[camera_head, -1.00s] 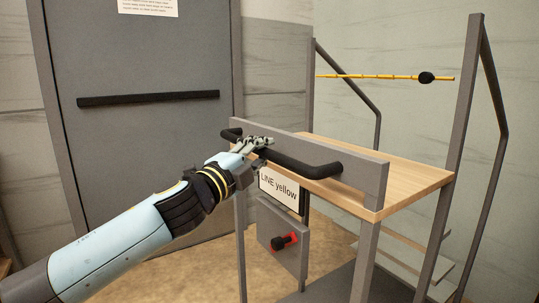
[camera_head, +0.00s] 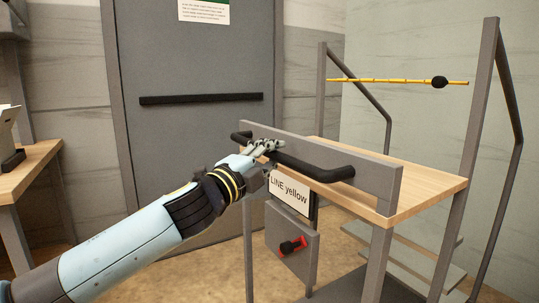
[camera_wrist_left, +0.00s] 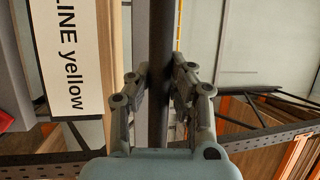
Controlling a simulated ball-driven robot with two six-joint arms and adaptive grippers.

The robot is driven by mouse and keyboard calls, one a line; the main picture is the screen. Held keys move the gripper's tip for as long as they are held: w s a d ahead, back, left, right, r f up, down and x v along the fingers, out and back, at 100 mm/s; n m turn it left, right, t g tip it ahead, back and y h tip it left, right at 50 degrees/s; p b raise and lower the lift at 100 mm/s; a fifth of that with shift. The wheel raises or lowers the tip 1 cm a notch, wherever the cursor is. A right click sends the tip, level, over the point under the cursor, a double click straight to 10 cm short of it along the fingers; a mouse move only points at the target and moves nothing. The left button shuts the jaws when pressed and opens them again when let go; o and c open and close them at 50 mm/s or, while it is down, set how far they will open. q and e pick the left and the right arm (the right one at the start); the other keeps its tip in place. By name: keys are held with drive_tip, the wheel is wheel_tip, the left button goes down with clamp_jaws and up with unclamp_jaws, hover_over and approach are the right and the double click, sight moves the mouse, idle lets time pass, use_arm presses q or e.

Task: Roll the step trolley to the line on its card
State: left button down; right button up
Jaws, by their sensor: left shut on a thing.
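The step trolley (camera_head: 395,190) stands right of centre in the head view, with a wooden top, grey posts and a black push handle (camera_head: 315,171). A white card (camera_head: 289,193) reading "LINE yellow" hangs below the handle; it also shows in the left wrist view (camera_wrist_left: 72,55). My left gripper (camera_head: 266,147) is shut on the black handle near its left end. In the left wrist view its fingers (camera_wrist_left: 156,95) lie on both sides of the handle bar (camera_wrist_left: 159,75). No floor line can be made out. My right gripper is not in view.
A grey door (camera_head: 200,65) with a black push bar stands behind. A wooden table (camera_head: 28,172) is at the left edge. A yellow rod (camera_head: 390,81) with a black knob spans the trolley's posts. A red-and-black knob (camera_head: 292,246) sits on a low panel. Bare floor shows between door and trolley.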

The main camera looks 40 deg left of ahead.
use_arm(q)
drive_tip(key=shift+f, duration=0.2)
drive_tip(key=c, duration=1.2)
unclamp_jaws()
drive_tip(key=shift+r, duration=0.1)
drive_tip(key=shift+o, duration=0.2)
drive_tip(key=s+f, duration=0.2)
drive_tip(key=s, duration=1)
drive_tip(key=shift+w, duration=0.1)
